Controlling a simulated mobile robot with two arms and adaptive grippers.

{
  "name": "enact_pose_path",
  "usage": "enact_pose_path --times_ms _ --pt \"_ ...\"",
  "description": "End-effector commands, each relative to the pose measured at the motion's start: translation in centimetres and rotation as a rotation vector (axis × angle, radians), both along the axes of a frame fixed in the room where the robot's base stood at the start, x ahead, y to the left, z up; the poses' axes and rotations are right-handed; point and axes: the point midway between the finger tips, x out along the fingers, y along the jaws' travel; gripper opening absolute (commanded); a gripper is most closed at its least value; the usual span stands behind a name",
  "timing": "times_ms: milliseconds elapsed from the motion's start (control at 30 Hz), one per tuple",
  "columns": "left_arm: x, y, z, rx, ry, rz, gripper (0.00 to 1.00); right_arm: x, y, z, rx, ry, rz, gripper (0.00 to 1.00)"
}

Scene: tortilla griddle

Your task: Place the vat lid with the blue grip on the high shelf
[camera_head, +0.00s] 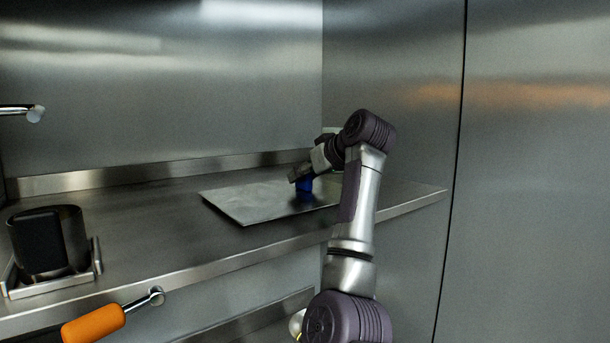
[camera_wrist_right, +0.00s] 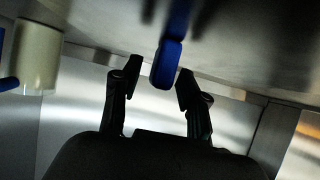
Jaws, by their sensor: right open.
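The vat lid (camera_head: 250,203) is a flat metal plate lying on the high shelf (camera_head: 150,245), near its right end. Its blue grip (camera_head: 304,185) stands up from the plate, partly hidden by my right gripper (camera_head: 298,177). In the right wrist view the blue grip (camera_wrist_right: 168,62) is between the two dark fingertips of my right gripper (camera_wrist_right: 157,84), with gaps showing at the sides. The right gripper is open. The lid's right part is behind my right arm. My left gripper is not in view.
A black container (camera_head: 48,240) stands in a metal holder at the shelf's left. An orange handle (camera_head: 93,324) is below the shelf's front edge. A metal spout (camera_head: 22,111) juts in at left. A cream cylinder (camera_wrist_right: 37,55) shows in the wrist view. Steel walls enclose the back and right.

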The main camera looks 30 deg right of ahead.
Motion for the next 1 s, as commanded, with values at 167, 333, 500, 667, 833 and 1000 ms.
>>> enact_pose_path --times_ms 167,333,500,667,833,1000 --pt "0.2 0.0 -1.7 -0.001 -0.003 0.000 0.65 -1.7 -0.3 0.6 -0.002 -0.006 -0.003 0.43" --pt "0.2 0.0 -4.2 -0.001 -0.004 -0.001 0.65 -5.0 -0.8 2.3 -0.002 -0.008 -0.003 0.43" --pt "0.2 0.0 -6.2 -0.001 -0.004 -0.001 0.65 -8.5 -1.3 4.2 -0.001 -0.006 -0.004 0.43" --pt "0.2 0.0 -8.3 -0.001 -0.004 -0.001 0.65 -9.6 -1.4 4.8 -0.002 -0.003 0.000 0.43" --pt "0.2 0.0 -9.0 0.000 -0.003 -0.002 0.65 -10.3 -1.5 5.5 0.000 -0.002 0.000 0.43" --pt "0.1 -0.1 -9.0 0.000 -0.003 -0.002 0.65 -10.4 -1.5 5.7 0.000 -0.001 0.000 0.43"
